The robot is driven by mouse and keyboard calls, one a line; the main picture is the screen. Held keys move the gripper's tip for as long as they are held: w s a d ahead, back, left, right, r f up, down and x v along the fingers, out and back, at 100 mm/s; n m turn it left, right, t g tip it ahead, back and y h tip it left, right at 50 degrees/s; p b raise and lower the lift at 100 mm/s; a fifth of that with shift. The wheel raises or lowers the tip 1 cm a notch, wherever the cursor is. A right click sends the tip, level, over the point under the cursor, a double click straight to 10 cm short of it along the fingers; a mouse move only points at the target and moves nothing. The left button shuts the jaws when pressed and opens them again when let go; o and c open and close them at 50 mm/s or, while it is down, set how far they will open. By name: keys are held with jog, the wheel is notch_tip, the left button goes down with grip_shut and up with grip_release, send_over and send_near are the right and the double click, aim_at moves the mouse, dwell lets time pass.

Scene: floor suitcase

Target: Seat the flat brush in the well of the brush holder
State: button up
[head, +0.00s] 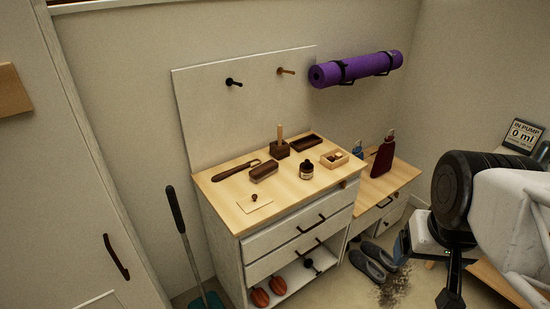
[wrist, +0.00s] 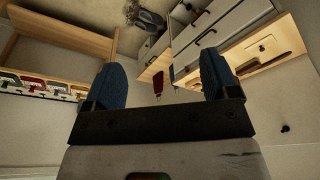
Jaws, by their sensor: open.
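A dark brown flat brush with a pale bristle underside (head: 264,171) lies on the light wooden top of the white drawer cabinet in the head view. A shallow dark rectangular tray (head: 306,143), which looks like the brush holder, lies behind it to the right; its well looks empty. The two are apart. My gripper (head: 405,243) is low at the right of the head view, well away from both. In the wrist view my gripper (wrist: 162,68) shows two blue fingers spread wide with nothing between them.
Around the brush are a long dark shoehorn (head: 235,171), a dark block with an upright peg (head: 280,149), a dark bottle (head: 306,170), a small wooden box (head: 335,158) and a knobbed plate (head: 254,201). A red bottle (head: 384,155) stands on the lower cabinet at right.

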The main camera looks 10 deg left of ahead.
jog(key=w+a+r+m, duration=0.1)
jog(key=w+a+r, duration=0.15)
jog(key=w, duration=0.65)
jog(key=w+a+r+m, duration=0.1)
jog(key=w+a, duration=0.2)
jog(key=w, duration=0.7)
jog(key=m+g, duration=0.3)
jog(key=m, duration=0.2)
send_over(265, 167)
jog(key=f, duration=2.4)
jog(key=shift+d+f, duration=0.35)
jog(key=shift+f, duration=0.05)
jog(key=shift+w+a+f, duration=0.1)
jog(key=shift+a+f, duration=0.25)
jog(key=shift+f, duration=0.05)
